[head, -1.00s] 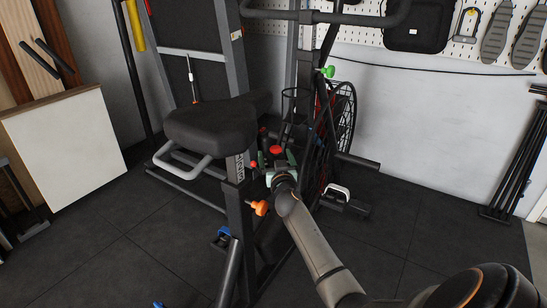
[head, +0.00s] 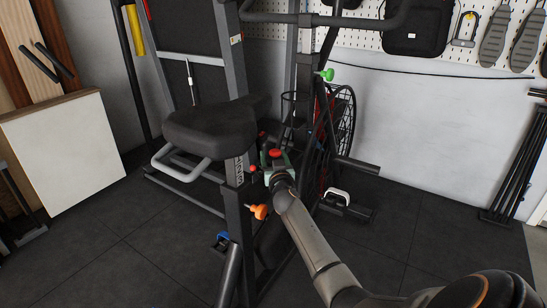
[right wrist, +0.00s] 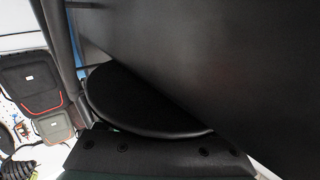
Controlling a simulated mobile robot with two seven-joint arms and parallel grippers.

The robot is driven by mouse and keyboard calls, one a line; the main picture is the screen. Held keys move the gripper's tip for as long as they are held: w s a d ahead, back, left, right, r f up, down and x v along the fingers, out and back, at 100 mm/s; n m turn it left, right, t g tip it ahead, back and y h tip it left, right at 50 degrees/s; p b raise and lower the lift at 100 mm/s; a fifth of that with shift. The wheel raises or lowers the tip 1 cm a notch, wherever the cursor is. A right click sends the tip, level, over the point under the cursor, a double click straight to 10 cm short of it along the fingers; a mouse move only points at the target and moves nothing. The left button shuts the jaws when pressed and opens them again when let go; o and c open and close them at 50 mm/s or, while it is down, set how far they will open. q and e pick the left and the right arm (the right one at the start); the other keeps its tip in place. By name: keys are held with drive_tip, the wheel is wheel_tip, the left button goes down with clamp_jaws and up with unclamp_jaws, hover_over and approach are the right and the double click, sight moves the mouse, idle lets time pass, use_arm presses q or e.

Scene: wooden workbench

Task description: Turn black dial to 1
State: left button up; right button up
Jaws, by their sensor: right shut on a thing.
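My right arm reaches from the lower right of the head view to the exercise bike's frame (head: 236,215). My right gripper (head: 274,162) is beside the seat post, just right of its white number marks (head: 238,171). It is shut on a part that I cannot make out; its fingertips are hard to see. I cannot pick out the black dial for certain in the head view. In the right wrist view, a black rounded part (right wrist: 135,105) lies just beyond my gripper's dark plate, and a large dark surface covers the upper right. My left gripper is not in view.
The bike's black seat (head: 205,128) overhangs left of my gripper. An orange knob (head: 259,211) sits below it, and a green knob (head: 327,75) higher on the frame. The caged wheel (head: 342,125) stands to the right. The floor (head: 395,245) at right is clear.

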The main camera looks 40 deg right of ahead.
drive_tip(key=c, duration=0.5)
drive_tip(key=shift+r+n+t+y+p, duration=0.15)
drive_tip(key=shift+n+t+y+p, duration=0.3)
drive_tip(key=shift+y+p, duration=0.35)
use_arm(q)
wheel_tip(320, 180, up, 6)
drive_tip(key=p, duration=0.4)
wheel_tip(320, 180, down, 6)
drive_tip(key=b, duration=0.5)
drive_tip(key=shift+b, duration=0.4)
use_arm(e)
drive_tip(key=shift+a+f+n+t+y, duration=0.1)
drive_tip(key=shift+a+n+y, duration=0.4)
drive_tip(key=shift+n+y, duration=1.6)
drive_tip(key=shift+a+f+n+t+y, duration=0.15)
drive_tip(key=shift+a+n+y, duration=0.3)
drive_tip(key=shift+n+y, duration=1.65)
drive_tip(key=shift+a+r+n+t+y, duration=0.1)
drive_tip(key=shift+a+n+y, duration=0.6)
drive_tip(key=shift+y, duration=2.6)
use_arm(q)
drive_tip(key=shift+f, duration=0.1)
use_arm(e)
drive_tip(key=shift+d, duration=0.2)
drive_tip(key=shift+w, duration=0.1)
drive_tip(key=o, duration=1.4)
drive_tip(key=shift+a, duration=0.1)
drive_tip(key=shift+c, duration=0.2)
